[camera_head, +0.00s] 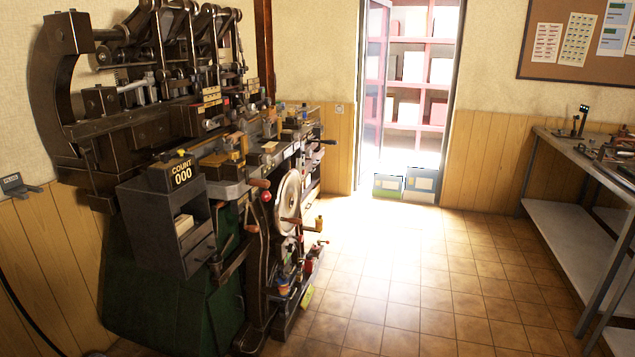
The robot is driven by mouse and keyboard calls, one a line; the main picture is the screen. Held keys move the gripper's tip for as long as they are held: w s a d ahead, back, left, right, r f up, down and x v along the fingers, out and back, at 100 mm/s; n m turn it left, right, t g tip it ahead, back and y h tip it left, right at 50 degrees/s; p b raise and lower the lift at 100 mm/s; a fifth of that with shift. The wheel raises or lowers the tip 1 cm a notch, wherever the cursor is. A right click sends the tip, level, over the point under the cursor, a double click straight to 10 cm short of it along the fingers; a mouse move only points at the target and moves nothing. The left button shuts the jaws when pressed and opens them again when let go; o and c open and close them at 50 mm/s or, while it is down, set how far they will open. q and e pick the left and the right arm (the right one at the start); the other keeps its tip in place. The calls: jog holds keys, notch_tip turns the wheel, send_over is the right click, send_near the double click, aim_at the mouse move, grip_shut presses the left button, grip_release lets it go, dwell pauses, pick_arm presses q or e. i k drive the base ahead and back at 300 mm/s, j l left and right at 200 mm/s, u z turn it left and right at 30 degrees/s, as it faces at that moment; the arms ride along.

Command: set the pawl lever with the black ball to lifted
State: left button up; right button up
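The large dark cam press (140,130) stands along the left wall, on a green base (165,300). Several levers and handles sit on its front and right side. A lever with a dark end (328,142) sticks out at the machine's far right end; it is too small to tell whether this is the pawl lever with the black ball. A red ball knob (266,196) and a wooden handle (259,183) show near the handwheel (289,203). I cannot tell the pawl lever's position. Neither of my grippers is in view.
A counter box (174,172) reading 000 sits on a grey cabinet (165,225) at the machine's near end. A grey workbench (580,200) stands on the right. The tiled floor (420,270) between is clear. Two boxes (405,184) stand by the bright doorway.

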aim_at(236, 97)
jog(key=i, duration=0.65)
jog(key=i+z, duration=0.15)
jog(key=i, duration=0.5)
jog(key=i+j, duration=0.15)
jog(key=i, duration=0.5)
jog(key=i+j+z, duration=0.15)
jog(key=i, duration=0.5)
